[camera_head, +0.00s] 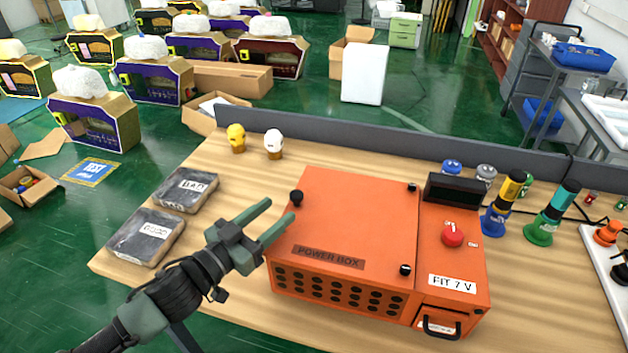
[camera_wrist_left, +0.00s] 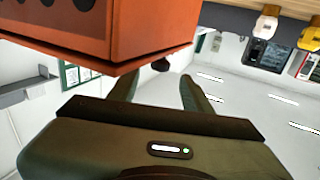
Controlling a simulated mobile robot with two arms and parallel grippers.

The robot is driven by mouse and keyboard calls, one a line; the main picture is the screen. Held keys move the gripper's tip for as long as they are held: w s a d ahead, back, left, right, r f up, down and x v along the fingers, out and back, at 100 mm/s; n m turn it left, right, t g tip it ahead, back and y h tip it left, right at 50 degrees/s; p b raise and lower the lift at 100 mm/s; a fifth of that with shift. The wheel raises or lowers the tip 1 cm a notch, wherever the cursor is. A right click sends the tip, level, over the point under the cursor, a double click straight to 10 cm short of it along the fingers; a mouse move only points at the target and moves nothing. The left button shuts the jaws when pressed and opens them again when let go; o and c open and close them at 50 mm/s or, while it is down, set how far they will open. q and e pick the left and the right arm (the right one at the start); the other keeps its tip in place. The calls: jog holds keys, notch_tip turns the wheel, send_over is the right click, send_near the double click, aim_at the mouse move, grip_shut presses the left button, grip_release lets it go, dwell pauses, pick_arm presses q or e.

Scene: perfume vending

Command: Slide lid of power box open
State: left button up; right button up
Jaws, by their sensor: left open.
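The orange power box (camera_head: 345,262) stands on the wooden table with its flat lid (camera_head: 358,215) shut over the larger left part. In the left wrist view the orange box (camera_wrist_left: 150,25) fills the upper left, and the dark knob (camera_wrist_left: 161,65) appears between the open fingers (camera_wrist_left: 158,90); contact cannot be told. My right gripper is not in view.
Two dark slabs, BAD (camera_head: 188,189) and GOOD (camera_head: 147,237), lie left of the gripper. Yellow (camera_head: 236,138) and white (camera_head: 273,144) figures stand behind. A red button (camera_head: 452,236) and dark display (camera_head: 459,190) are on the box's right part. A grey divider (camera_head: 390,155) edges the table.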

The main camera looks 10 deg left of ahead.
aim_at(292, 198)
pick_arm(q)
jog(key=shift+w+d, duration=0.15)
jog(key=shift+w, duration=0.25)
jog(key=shift+w+d+r, duration=0.1)
jog(key=shift+w, duration=0.15)
jog(key=x, duration=0.1)
jog(key=p+x, duration=0.1)
jog(key=x, duration=0.1)
jog(key=shift+r+p, duration=0.25)
jog(key=shift+p, duration=0.05)
jog(key=shift+x, duration=1.2)
jog(key=shift+w+d+f+p, duration=0.15)
jog(key=shift+w+f+p, duration=0.1)
jog(key=shift+p, duration=0.05)
jog(key=shift+w, duration=0.1)
grip_shut()
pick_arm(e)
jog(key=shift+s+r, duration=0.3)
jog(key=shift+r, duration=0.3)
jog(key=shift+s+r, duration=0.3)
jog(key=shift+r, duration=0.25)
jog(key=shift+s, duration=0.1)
